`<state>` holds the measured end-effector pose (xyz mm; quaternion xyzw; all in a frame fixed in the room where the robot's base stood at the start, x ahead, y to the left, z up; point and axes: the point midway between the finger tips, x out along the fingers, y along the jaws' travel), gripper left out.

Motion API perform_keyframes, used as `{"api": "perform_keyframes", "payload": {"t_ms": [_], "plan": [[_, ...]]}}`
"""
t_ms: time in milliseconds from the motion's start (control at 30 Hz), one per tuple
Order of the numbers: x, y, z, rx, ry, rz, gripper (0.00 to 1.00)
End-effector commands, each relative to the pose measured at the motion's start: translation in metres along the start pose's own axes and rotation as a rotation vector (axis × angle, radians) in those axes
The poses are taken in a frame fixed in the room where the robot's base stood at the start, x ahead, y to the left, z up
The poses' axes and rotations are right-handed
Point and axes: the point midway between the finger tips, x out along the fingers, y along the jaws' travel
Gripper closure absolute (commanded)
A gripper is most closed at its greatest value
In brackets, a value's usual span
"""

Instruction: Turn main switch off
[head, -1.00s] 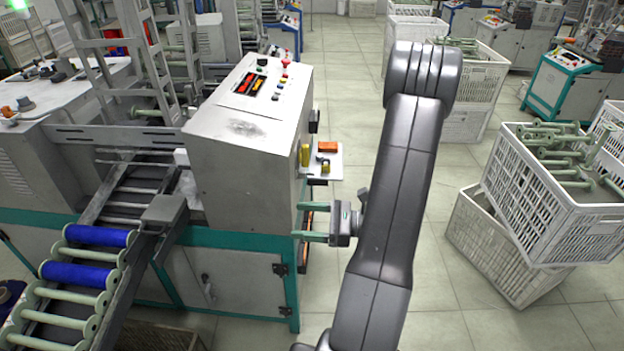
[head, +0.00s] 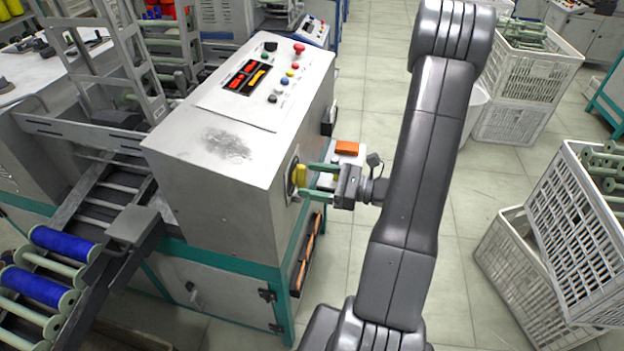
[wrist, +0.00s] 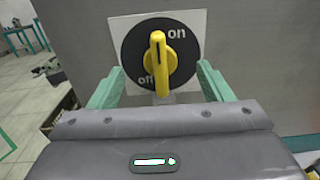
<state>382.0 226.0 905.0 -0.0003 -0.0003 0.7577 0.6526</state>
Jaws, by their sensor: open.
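The main switch is a yellow rotary handle (wrist: 159,64) on a black round dial (wrist: 180,42) with a white backing plate. It is on the side of the grey machine cabinet. In the wrist view the handle stands about upright, with "on" at upper right and "off" at lower left. In the head view the switch (head: 299,176) is just left of my gripper (head: 307,181). My gripper is open, its green fingers on either side of the dial's lower part in the wrist view (wrist: 158,90).
The cabinet (head: 215,185) has a top panel with a red mushroom button (head: 299,48) and several small buttons. An orange item (head: 347,148) lies on a small shelf behind my gripper. White crates (head: 560,230) stand at right. The tiled floor between is clear.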

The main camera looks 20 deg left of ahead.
Motion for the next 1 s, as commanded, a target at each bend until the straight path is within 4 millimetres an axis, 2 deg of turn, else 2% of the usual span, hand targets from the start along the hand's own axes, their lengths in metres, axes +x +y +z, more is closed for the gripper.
{"api": "perform_keyframes", "payload": {"t_ms": [33,467,1000], "plan": [[0.008,0.001,0.0,0.0,0.001,0.003,0.27],[0.006,0.0,0.0,0.0,0.0,0.0,0.27],[0.021,0.0,0.0,0.0,0.0,0.0,0.27]]}}
